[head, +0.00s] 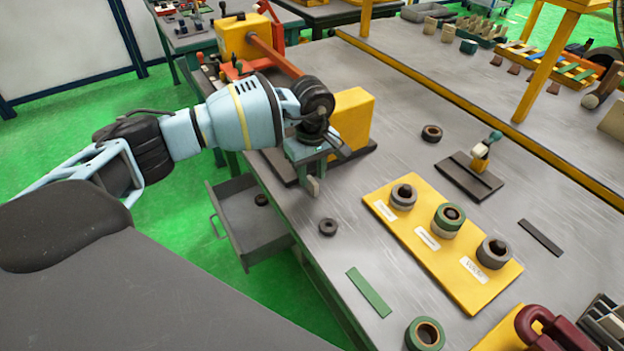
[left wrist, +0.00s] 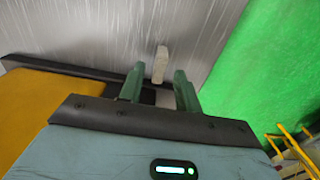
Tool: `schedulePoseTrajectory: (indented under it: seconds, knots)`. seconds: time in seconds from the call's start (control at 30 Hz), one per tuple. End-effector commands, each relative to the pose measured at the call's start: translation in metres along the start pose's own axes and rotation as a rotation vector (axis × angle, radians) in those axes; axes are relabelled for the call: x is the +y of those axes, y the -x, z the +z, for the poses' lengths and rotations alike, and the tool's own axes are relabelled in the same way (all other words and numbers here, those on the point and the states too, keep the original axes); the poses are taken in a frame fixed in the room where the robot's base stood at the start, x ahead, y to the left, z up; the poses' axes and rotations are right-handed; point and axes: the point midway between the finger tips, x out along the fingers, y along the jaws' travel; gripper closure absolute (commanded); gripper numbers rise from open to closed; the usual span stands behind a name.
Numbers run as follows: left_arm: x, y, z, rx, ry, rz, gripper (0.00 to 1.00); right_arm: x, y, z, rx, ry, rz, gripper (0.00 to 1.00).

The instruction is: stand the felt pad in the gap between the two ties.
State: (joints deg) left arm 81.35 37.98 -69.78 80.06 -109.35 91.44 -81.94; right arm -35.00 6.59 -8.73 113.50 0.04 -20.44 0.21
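My left gripper (head: 312,172) is over the left edge of the grey table, beside a yellow block. In the left wrist view its two green fingers (left wrist: 158,76) stand apart, with a small pale block (left wrist: 160,64), possibly the felt pad, showing between and just beyond their tips. I see a gap on each side of it, so it does not look gripped. A pale piece (head: 313,187) shows below the gripper in the head view, probably the same one. I cannot make out the two ties for sure. My right gripper is not in view.
A yellow board (head: 462,290) with several ringed parts lies right of the gripper. A dark ring (head: 328,227), a green strip (head: 370,292) and a green ring (head: 425,335) lie nearby. The yellow block (head: 352,118) stands close behind. An open drawer (head: 246,220) juts out below the edge.

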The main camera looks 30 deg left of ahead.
Motion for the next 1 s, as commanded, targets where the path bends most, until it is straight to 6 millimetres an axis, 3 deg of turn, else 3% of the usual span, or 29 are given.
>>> schedulePoseTrajectory:
  seconds: [0.2, 0.5, 1.0]
  knots:
    - [0.001, 0.046, 0.000, 0.000, -0.001, 0.004, 0.67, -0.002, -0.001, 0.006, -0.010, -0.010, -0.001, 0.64]
    - [0.001, 0.086, 0.000, -0.001, -0.001, 0.002, 0.67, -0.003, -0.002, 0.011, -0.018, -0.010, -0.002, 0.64]
    - [0.000, 0.093, 0.000, -0.001, -0.001, 0.001, 0.67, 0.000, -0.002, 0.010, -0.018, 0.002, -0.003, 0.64]
